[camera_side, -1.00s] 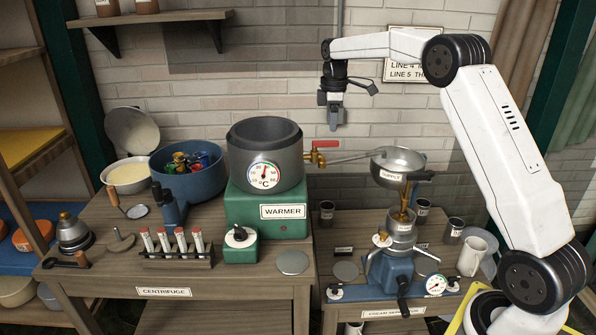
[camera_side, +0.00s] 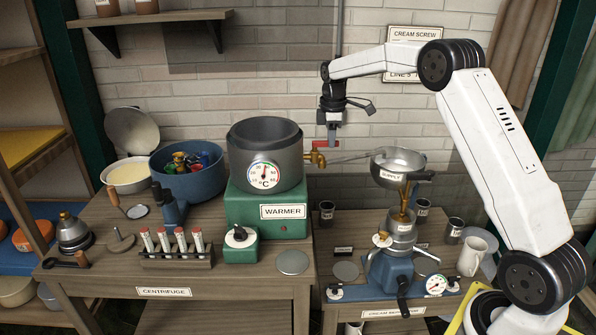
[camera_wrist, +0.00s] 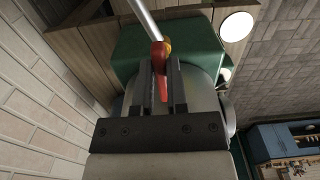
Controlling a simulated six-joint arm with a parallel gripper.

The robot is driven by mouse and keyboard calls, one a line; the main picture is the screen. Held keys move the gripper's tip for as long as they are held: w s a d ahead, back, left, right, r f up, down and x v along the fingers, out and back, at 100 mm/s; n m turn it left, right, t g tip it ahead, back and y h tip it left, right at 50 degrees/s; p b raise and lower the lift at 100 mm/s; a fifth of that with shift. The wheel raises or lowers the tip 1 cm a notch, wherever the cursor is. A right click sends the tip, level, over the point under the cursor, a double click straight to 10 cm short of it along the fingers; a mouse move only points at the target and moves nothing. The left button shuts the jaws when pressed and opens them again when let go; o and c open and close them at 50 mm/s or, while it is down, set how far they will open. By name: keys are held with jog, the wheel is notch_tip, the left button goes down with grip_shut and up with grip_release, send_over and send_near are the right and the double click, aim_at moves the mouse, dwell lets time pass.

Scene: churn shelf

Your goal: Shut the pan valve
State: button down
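The pan valve is a brass tap (camera_side: 316,158) with a red handle (camera_side: 319,144) on the right side of the grey pan (camera_side: 262,135). A thin pipe runs from it toward the supply bowl. My gripper (camera_side: 331,143) points down at the handle, its fingertips at about handle height. In the wrist view the red handle (camera_wrist: 159,58) lies between the two fingers of my gripper (camera_wrist: 164,68), with a visible gap beside it. The fingers look open; whether one touches the handle I cannot tell. In the side view the fingers cover part of the handle's right end.
The pan with its dial sits on the green warmer (camera_side: 240,207). The supply bowl (camera_side: 407,163) stands right of the valve, with golden liquid (camera_side: 404,200) running below it into the separator (camera_side: 391,275). A blue tub (camera_side: 170,180) stands left of the pan.

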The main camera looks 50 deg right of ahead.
aim_at(316, 145)
jog(key=shift+s+m, duration=0.1)
jog(key=shift+m, duration=0.2)
jog(key=a+m, duration=0.1)
jog(key=m, duration=0.3)
jog(key=a+m, duration=0.2)
jog(key=m, duration=0.2)
jog(key=a+m, duration=0.2)
jog(key=m, duration=0.3)
jog(key=shift+s, duration=0.35)
jog(key=shift+w+a+m, duration=0.25)
jog(key=shift+a+m, duration=0.05)
jog(key=shift+m, duration=0.8)
jog(key=shift+w+a+m, duration=0.2)
jog(key=shift+a+m, duration=0.1)
jog(key=shift+m, duration=0.8)
jog(key=c, duration=0.6)
grip_release()
jog(key=shift+c, duration=0.2)
